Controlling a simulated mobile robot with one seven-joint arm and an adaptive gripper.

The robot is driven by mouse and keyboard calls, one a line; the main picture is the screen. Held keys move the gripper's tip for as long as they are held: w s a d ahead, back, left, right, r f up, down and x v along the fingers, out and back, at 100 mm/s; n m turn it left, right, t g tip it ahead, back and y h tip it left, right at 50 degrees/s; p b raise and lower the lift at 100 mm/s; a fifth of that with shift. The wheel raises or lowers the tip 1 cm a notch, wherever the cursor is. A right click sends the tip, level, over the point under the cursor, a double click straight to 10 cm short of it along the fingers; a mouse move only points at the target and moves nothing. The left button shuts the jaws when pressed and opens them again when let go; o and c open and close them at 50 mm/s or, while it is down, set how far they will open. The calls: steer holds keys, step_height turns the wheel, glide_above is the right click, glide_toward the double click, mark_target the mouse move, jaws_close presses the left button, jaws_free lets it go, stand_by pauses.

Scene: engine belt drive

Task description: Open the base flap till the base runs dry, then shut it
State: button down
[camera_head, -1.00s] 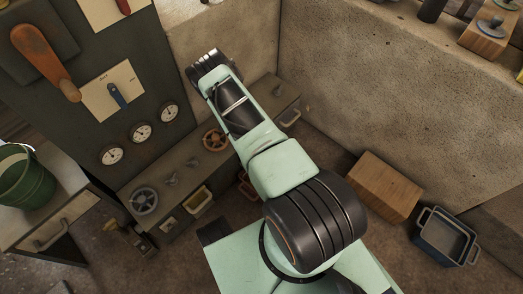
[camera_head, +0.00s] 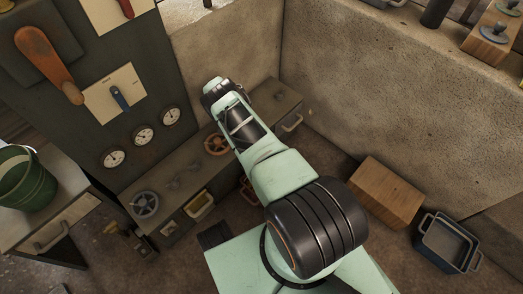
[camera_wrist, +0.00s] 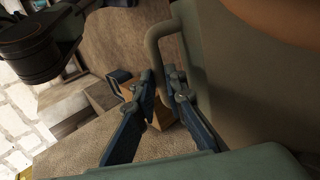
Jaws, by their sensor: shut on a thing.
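My gripper (camera_wrist: 160,78) shows in the wrist view, its two blue-grey fingers drawn in around the lower end of a grey-green loop handle (camera_wrist: 156,42). The handle stands out from a grey-green panel (camera_wrist: 215,75) at the right. I cannot tell whether this panel is the base flap. In the head view my arm reaches over the long console base (camera_head: 272,103), and its wrist hides the fingers. A pale handle (camera_head: 292,123) shows on the base front at the right end. No flow out of the base is visible.
The console has a grey handwheel (camera_head: 145,204), a brown handwheel (camera_head: 216,144) and a yellow-edged tray (camera_head: 199,205). A green bucket (camera_head: 25,180) stands on the left cabinet. A wooden box (camera_head: 387,192) and a blue-grey bin (camera_head: 446,243) are on the floor at the right.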

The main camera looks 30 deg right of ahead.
steer(key=c, duration=2)
jaws_free()
steer(key=shift+o, duration=0.2)
steer(key=shift+r, duration=0.15)
step_height(320, 180, up, 10)
